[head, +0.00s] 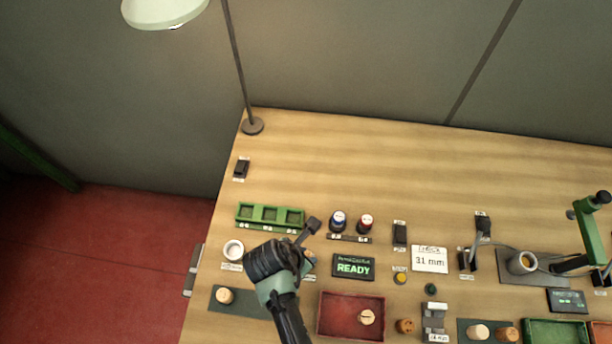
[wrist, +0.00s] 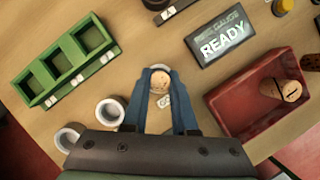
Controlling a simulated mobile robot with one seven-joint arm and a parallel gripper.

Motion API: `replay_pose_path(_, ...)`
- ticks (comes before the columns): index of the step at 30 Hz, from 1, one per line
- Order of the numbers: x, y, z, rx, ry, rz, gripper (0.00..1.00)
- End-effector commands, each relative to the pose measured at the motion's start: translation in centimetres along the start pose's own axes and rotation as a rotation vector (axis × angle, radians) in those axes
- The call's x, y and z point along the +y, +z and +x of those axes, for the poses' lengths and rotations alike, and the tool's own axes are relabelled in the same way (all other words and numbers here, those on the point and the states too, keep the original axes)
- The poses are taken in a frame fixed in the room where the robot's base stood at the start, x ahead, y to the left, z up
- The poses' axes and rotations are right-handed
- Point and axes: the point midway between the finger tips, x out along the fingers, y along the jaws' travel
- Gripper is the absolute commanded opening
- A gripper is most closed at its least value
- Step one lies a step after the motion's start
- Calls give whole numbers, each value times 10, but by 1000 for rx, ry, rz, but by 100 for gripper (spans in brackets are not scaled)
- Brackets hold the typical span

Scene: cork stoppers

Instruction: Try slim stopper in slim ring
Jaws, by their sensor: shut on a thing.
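My gripper (wrist: 160,76) is shut on a pale cork stopper (wrist: 160,88), held between its two blue fingertips in the wrist view. A pale rim shows around the stopper's far side, in line with two white rings. I cannot tell how far the stopper is inside a ring. The middle white ring (wrist: 110,111) and the end white ring (wrist: 67,138) stand empty at the left. In the head view the end ring (head: 233,249) shows left of my gripper, whose wrist hides the others and the held stopper.
A green three-pocket tray (head: 270,216) lies behind the rings. The READY display (head: 353,266) and a red tray (head: 350,302) with a cork (head: 367,317) are at the right. Another cork (head: 224,295) stands on a dark green mat at front left. The back table is mostly clear.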

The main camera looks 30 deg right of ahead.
Motion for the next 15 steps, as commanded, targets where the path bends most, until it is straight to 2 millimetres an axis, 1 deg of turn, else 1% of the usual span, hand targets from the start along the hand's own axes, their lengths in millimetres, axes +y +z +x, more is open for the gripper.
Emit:
replay_pose_path(3, 0, -1, 2, 0, 0, 0, 0)
replay_pose_path(4, 0, 0, 1, 0, 1, 0, 30)
replay_pose_path(8, 0, 0, 1, 0, 1, 0, 53)
replay_pose_path(9, 0, 0, 1, 0, 1, 0, 60)
replay_pose_path(15, 0, 0, 1, 0, 1, 0, 61)
